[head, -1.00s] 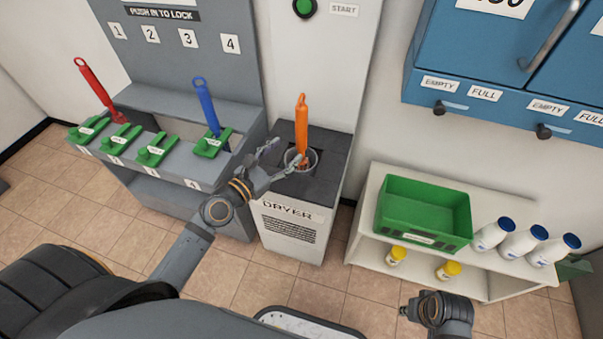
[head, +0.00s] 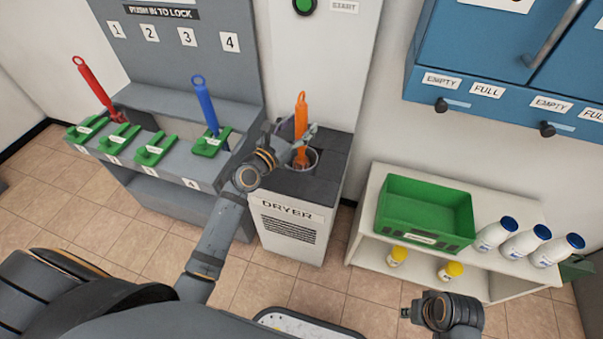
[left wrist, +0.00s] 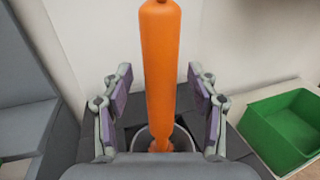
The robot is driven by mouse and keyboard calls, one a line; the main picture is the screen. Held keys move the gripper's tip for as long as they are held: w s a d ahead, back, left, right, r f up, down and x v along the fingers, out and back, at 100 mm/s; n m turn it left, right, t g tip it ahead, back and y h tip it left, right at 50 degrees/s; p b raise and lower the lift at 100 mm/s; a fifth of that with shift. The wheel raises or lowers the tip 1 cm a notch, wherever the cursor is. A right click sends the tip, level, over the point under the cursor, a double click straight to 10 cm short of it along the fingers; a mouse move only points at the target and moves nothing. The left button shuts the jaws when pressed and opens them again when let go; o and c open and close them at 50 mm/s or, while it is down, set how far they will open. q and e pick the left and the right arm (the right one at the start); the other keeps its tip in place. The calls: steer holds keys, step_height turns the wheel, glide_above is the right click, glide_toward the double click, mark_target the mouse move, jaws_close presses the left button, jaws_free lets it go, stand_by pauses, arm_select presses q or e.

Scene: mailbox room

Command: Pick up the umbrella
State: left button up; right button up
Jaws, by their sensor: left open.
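The orange umbrella (head: 301,115) stands upright in the round hole on top of the dryer (head: 289,215). My left gripper (head: 297,138) is open, with its fingers at the umbrella's lower part. In the left wrist view the orange umbrella (left wrist: 161,70) rises between the two open fingers of the left gripper (left wrist: 160,105), with a gap on each side. A red umbrella (head: 92,83) and a blue umbrella (head: 206,104) stand in the grey rack on the left. My right gripper (head: 408,312) is at the lower right, away from the umbrellas; its jaws are too small to judge.
The grey rack (head: 170,190) with green latches stands left of the dryer. A white shelf (head: 365,230) on the right holds a green crate (head: 395,226) and white bottles (head: 494,234). A blue cabinet (head: 470,50) hangs above it. Tiled floor lies in front.

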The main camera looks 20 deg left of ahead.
arm_select(q)
steer(key=shift+w+d, duration=0.2)
steer(key=shift+w, duration=0.35)
steer(key=shift+c, duration=0.4)
jaws_close()
